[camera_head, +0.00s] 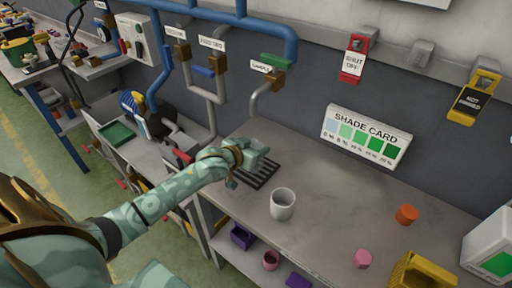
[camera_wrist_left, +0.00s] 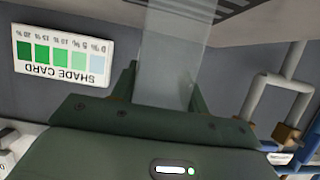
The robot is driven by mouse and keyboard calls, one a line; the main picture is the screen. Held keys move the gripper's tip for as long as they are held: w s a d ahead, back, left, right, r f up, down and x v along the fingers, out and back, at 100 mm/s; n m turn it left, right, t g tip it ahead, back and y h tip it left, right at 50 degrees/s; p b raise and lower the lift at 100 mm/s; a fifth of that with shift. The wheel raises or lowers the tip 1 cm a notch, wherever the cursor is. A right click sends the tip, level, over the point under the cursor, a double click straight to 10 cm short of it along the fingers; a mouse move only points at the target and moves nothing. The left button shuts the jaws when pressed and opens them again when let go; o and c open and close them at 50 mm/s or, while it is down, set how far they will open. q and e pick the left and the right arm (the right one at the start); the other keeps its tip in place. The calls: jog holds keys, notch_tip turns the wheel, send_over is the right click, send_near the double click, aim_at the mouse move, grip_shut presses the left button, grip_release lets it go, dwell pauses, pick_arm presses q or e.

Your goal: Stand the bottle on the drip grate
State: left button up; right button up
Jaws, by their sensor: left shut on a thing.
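My left gripper (camera_head: 258,160) is over the drip grate (camera_head: 266,174), a dark slotted panel in the grey bench top. In the left wrist view its two fingers (camera_wrist_left: 160,82) are closed on a pale, see-through bottle (camera_wrist_left: 172,40). That view is upside down, and the bottle reaches up the picture towards the grate's slats (camera_wrist_left: 228,6). I cannot tell whether its base touches the grate. In the head view the bottle cannot be made out behind the hand. My right gripper is not in view.
A grey-white cup (camera_head: 283,204) stands just in front of the grate. The shade card (camera_head: 366,138) stands at the back. Pipes (camera_head: 215,85) run behind.

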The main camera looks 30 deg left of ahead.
pick_arm(q)
jog(key=o, duration=1)
jog(key=shift+f, duration=0.1)
jog(key=shift+s+r, duration=0.3)
jog(key=p+v, duration=0.3)
jog(key=v, duration=0.8)
jog(key=shift+s, duration=0.15)
